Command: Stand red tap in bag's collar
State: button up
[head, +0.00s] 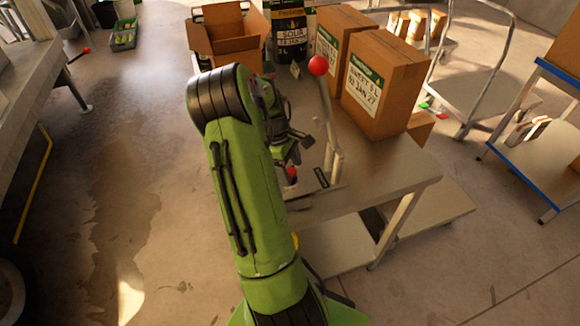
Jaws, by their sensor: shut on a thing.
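My gripper (289,163) is dark and partly hidden behind my green arm, over the near part of the table. Its fingers point down and are shut on the small red tap (291,174), of which only a little red shows at the tips. The tap is just above or at the base of a lever stand (336,160); I cannot tell whether it touches anything.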

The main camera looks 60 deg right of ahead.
jog(key=o, duration=1)
jog(key=p+v, duration=0.2)
jog(key=v, duration=1.3)
jog(key=shift+r+p, duration=0.4)
